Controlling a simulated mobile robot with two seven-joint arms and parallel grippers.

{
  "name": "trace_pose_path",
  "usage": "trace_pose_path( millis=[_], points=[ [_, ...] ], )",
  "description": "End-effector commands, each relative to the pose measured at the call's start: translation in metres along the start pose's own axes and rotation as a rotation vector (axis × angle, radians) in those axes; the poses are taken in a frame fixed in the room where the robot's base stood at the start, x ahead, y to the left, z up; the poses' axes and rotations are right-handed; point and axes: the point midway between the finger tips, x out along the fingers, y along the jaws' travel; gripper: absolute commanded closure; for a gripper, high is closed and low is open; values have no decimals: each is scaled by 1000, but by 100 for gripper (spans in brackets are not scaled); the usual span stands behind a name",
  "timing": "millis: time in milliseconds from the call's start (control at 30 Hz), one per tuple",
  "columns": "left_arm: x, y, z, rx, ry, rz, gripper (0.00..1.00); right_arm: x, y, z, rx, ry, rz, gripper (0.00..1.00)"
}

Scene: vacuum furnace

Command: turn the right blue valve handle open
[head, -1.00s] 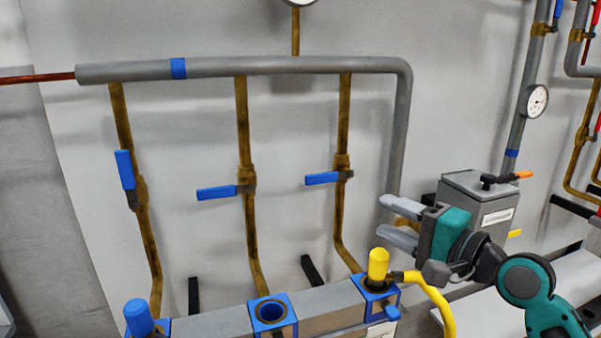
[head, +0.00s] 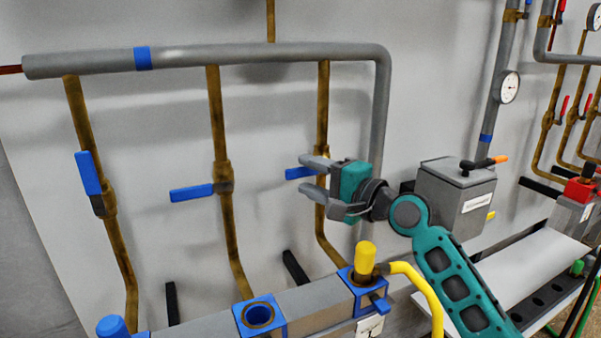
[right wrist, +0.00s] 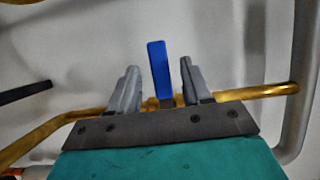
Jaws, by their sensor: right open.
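The right blue valve handle (head: 299,173) lies horizontal, crosswise to its upright brass pipe (head: 323,110), and points left in the head view. My right gripper (head: 308,177) is open at this valve, its fingers reaching left over the pipe. In the right wrist view the blue handle (right wrist: 159,70) stands between the two spread fingers (right wrist: 157,92), with a gap on each side. The handle's pivot is hidden behind the gripper in the head view. My left gripper is not in view.
The middle valve handle (head: 192,192) is also horizontal; the left one (head: 88,173) lies along its pipe. A grey pipe (head: 210,57) runs above. Below are a yellow-capped block (head: 365,258) and a yellow hose (head: 425,288). A grey box (head: 455,198) stands to the right.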

Motion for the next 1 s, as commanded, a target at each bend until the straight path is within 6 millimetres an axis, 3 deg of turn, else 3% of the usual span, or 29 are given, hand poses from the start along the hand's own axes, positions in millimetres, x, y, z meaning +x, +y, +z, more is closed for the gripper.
trace_pose_path(
  millis=[233, 600, 1000],
  points=[
    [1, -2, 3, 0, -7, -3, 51, 26, 0, 0, -1, -1, -1, 51],
    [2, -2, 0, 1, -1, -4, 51, 30, 0, 0, -1, 0, 0, 51],
    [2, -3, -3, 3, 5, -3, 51, 30, 0, 0, -1, 0, 0, 89]
  ],
)
